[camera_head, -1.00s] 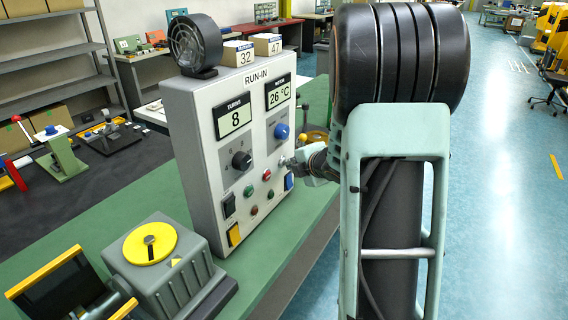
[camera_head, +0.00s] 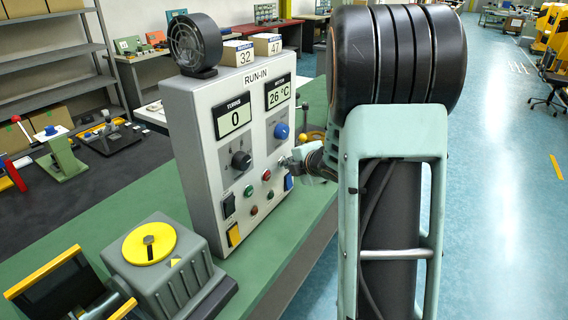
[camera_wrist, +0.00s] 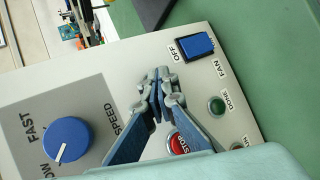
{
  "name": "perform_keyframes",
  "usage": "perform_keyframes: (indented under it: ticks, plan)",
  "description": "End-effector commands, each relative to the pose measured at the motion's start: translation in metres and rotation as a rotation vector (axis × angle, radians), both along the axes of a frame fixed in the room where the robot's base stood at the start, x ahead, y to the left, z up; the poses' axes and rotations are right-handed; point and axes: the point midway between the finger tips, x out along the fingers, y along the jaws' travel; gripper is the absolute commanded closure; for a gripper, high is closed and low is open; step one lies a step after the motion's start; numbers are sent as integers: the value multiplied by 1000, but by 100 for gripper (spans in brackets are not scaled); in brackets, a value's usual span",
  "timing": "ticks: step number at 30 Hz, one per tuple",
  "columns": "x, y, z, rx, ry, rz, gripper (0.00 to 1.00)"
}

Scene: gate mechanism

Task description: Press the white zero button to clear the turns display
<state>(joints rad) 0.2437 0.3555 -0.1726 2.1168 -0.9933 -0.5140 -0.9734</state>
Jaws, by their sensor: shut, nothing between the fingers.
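The run-in panel (camera_head: 203,150) is a light grey upright box on the green bench. Its turns display (camera_head: 234,118) reads 0. My gripper (camera_head: 284,161) is shut and empty at the panel's right side, between the blue speed knob (camera_head: 281,131) and the blue fan switch (camera_head: 288,182). In the wrist view my closed fingertips (camera_wrist: 163,74) are at or just over the panel face, between the speed knob (camera_wrist: 66,140) and the fan switch (camera_wrist: 195,46). I cannot see the white zero button in either view; my fingers may hide it. Contact cannot be told.
A red stop button (camera_wrist: 177,145) and green done lamp (camera_wrist: 216,104) are close to my fingers. The motor display (camera_head: 278,92) reads 26 °C. A fan (camera_head: 194,44) and small boxes sit on top. A grey box with a yellow disc (camera_head: 149,244) stands in front.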

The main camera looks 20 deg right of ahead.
Motion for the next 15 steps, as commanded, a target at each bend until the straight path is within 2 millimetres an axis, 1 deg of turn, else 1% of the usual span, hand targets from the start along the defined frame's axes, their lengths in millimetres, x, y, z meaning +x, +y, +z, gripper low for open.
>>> perform_keyframes:
  ticks: [11,15]
  plan:
    - [-12,-9,0,1,-1,1,100]
    - [-14,-10,0,0,-1,2,100]
